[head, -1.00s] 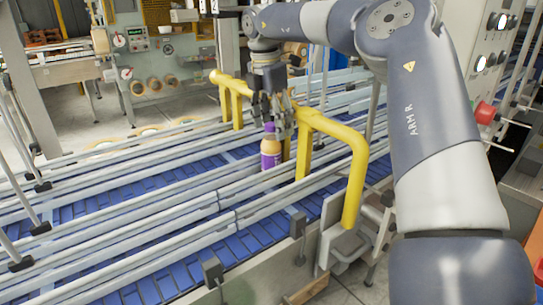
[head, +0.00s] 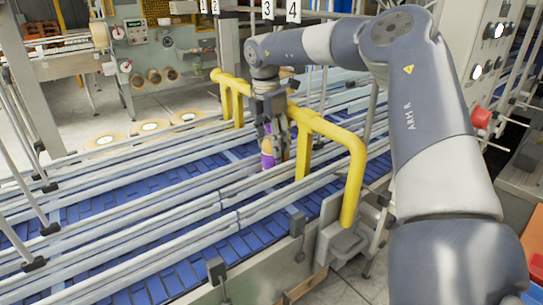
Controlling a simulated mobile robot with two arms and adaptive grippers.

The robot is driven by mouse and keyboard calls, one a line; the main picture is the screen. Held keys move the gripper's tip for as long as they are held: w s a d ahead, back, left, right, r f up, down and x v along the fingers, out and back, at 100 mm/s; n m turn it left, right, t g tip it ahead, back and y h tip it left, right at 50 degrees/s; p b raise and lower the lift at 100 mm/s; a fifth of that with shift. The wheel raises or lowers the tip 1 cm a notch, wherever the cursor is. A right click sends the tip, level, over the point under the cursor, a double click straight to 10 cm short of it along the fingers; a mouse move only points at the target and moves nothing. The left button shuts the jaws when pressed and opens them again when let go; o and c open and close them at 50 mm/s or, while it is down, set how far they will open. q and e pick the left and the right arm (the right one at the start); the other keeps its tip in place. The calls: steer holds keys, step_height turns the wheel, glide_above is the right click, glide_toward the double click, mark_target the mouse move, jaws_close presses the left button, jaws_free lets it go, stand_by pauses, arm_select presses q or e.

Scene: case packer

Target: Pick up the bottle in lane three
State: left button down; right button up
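A bottle (head: 268,160) with an orange upper body and a purple label stands upright in a lane of the blue conveyor (head: 110,218). My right gripper (head: 275,150) points down over it, with its fingers around the upper part of the bottle. The bottle's top is hidden by the gripper. I cannot tell whether the fingers press on the bottle. My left gripper is not in view.
A yellow tube rail (head: 335,132) runs close beside the gripper. Metal guide rails (head: 120,205) divide the lanes. Number signs 3 (head: 268,10) and 4 (head: 293,11) hang at the top. A control cabinet with a red button (head: 481,117) stands at the right.

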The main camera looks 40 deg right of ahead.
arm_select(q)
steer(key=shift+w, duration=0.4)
